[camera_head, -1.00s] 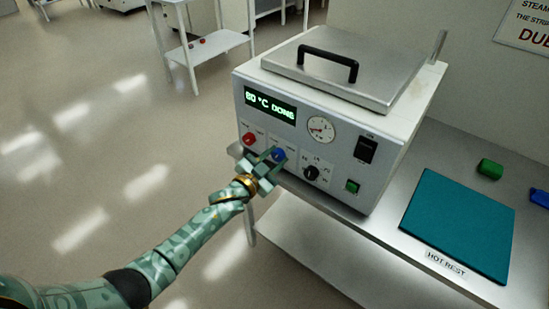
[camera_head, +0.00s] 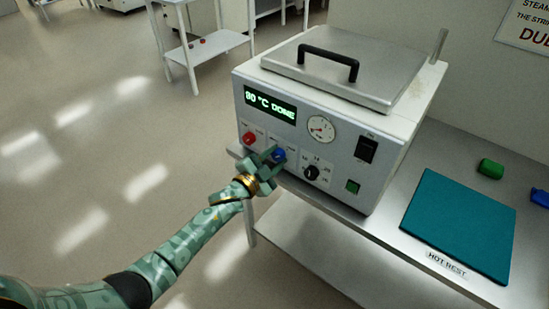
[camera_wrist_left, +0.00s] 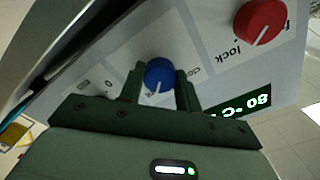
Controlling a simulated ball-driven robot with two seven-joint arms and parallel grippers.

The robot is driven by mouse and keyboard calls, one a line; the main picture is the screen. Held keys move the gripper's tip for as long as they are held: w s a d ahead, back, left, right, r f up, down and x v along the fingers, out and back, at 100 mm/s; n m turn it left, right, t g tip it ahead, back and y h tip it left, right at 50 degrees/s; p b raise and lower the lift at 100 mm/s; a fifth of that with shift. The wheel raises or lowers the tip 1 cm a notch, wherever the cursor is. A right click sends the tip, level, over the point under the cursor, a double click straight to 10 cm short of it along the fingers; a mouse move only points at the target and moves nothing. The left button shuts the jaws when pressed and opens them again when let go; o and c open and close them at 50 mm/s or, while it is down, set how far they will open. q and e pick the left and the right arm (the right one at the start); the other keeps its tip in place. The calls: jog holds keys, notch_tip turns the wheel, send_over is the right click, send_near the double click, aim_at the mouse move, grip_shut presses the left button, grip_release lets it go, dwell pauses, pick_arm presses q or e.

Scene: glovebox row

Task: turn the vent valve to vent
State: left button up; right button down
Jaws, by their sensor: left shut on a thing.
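The vent valve looks to be the blue knob (camera_head: 279,155) low on the front panel of the white steam unit (camera_head: 300,135). In the left wrist view the blue knob (camera_wrist_left: 159,74) sits between the two fingers of my left gripper (camera_wrist_left: 160,90), which is shut on it. A white pointer line shows on the knob; the labels beside it are partly hidden. In the head view my left gripper (camera_head: 266,163) covers part of the panel around the knob. My right gripper is not in view.
A red knob (camera_head: 249,138) marked "lock" in the wrist view (camera_wrist_left: 262,22) is close beside the blue one. The display (camera_head: 270,104) reads 80 °C DONE. A black dial (camera_head: 311,173), green switch (camera_head: 352,187) and gauge (camera_head: 321,129) are to the right. A teal mat (camera_head: 458,225) lies on the bench.

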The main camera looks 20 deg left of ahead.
pick_arm(q)
jog(key=shift+f, duration=0.15)
jog(key=o, duration=1)
jog(key=shift+c, duration=0.2)
jog(key=p+v, duration=0.4)
jog(key=v, duration=1.2)
jog(key=shift+s, duration=0.2)
